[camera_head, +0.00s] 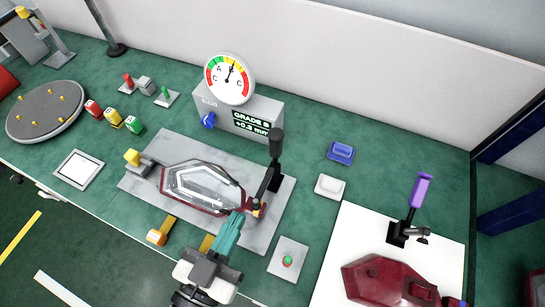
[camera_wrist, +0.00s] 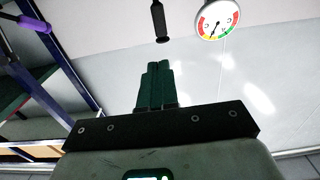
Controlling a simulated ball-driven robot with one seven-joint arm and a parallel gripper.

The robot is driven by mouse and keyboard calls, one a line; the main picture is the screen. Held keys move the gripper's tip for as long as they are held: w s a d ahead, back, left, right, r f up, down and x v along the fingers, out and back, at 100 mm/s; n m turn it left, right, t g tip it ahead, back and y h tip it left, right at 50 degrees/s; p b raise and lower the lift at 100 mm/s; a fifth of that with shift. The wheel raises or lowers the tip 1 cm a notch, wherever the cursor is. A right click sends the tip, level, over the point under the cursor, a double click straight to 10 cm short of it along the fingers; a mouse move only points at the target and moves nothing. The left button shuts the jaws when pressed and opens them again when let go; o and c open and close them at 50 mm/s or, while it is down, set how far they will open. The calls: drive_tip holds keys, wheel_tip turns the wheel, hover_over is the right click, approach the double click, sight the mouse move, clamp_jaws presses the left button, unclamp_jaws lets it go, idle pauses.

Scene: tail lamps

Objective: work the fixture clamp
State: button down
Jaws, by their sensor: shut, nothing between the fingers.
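The fixture clamp (camera_head: 272,180) stands at the right end of a grey fixture plate (camera_head: 150,192), its black handle (camera_head: 277,143) pointing up. Its arm reaches down to an orange tip at the right end of a tail lamp (camera_head: 203,184) with a clear lens and dark red rim. My gripper (camera_head: 236,216), with teal fingers, is shut and empty at the lamp's front right, left of and below the handle in the head view. Whether it touches the lamp I cannot tell. In the wrist view, the closed fingers (camera_wrist: 158,66) point up toward the black handle (camera_wrist: 158,20), apart from it.
A gauge box (camera_head: 238,112) with a dial (camera_head: 230,78) stands behind the plate. A purple-handled clamp (camera_head: 416,197) and a red lamp part (camera_head: 385,281) are on the white board at right. Blue (camera_head: 341,152) and white (camera_head: 330,186) blocks lie between.

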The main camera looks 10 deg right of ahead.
sight(274, 149)
drive_tip(key=p+x, duration=0.1)
drive_tip(key=x, duration=0.3)
drive_tip(key=p+x, duration=0.1)
drive_tip(key=x, duration=0.4)
drive_tip(key=f+p+x, duration=0.1)
drive_tip(key=x, duration=0.3)
drive_tip(key=shift+w+d, duration=0.25)
drive_tip(key=shift+w+d+f+p, duration=0.15)
drive_tip(key=shift+w+d+p, duration=0.2)
drive_tip(key=shift+w, duration=0.1)
drive_tip(key=shift+w, duration=0.1)
